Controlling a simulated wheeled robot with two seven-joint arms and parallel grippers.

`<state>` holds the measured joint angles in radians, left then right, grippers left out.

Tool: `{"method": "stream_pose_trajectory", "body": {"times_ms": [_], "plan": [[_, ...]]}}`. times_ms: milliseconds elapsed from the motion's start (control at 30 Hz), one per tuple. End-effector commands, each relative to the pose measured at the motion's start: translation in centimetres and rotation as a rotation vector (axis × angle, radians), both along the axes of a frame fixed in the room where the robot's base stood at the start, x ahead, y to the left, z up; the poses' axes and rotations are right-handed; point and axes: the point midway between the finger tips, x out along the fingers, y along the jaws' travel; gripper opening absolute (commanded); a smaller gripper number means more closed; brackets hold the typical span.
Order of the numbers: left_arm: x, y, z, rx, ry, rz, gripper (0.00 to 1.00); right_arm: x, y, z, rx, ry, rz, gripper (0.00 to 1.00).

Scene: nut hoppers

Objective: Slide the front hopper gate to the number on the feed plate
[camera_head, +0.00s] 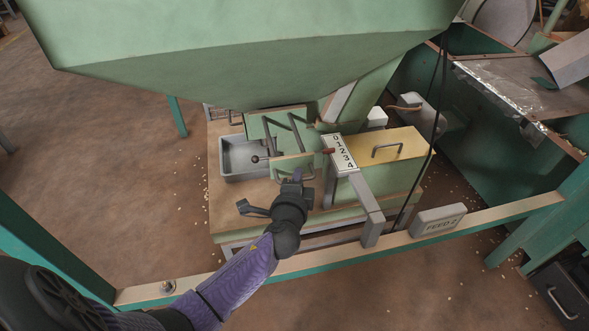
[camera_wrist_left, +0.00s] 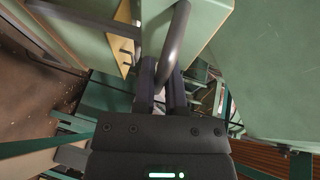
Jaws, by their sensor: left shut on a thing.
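The front hopper gate (camera_head: 290,166) is a pale green plate under the big green hopper (camera_head: 250,50). Its dark bar handle (camera_wrist_left: 177,35) curves down between my left fingers in the wrist view. My left gripper (camera_head: 297,178) is at the gate's near side; it also shows in the wrist view (camera_wrist_left: 164,85), shut on the handle. A red pointer (camera_head: 328,151) lies beside the white scale plate (camera_head: 342,153), numbered 0 to 4, around 1 to 2; I cannot tell exactly. The feed plate (camera_head: 438,220) reads FEED 2. My right gripper is not in view.
A grey tray (camera_head: 232,158) stands left of the gate. A yellow-topped box with a handle (camera_head: 402,142) is right of the scale. A rail (camera_head: 520,203) crosses in front, below my left arm. A black cable (camera_head: 437,115) hangs at the right.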

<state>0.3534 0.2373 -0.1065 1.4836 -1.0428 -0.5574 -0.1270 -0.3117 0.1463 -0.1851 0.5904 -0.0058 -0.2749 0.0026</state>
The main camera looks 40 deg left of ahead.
Motion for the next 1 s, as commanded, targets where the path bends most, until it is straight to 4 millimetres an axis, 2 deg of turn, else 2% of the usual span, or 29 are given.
{"method": "stream_pose_trajectory", "body": {"times_ms": [167,200,333,667,767,1000], "plan": [[0.0,0.0,-0.1,-0.001,0.002,0.000,0.00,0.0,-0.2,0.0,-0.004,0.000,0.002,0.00],[0.0,0.0,-0.1,0.000,0.001,0.000,0.21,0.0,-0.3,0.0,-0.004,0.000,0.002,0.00],[0.0,0.0,-0.1,0.000,0.001,0.000,0.48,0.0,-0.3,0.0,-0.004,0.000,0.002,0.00],[-0.3,-0.1,0.1,-0.001,0.000,0.000,0.50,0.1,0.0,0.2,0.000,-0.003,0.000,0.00],[-1.6,-0.8,0.7,-0.002,-0.001,0.000,0.50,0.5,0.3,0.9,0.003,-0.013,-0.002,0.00],[-6.6,-3.3,1.9,-0.003,-0.001,0.000,0.50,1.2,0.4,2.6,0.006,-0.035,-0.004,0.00]]}}
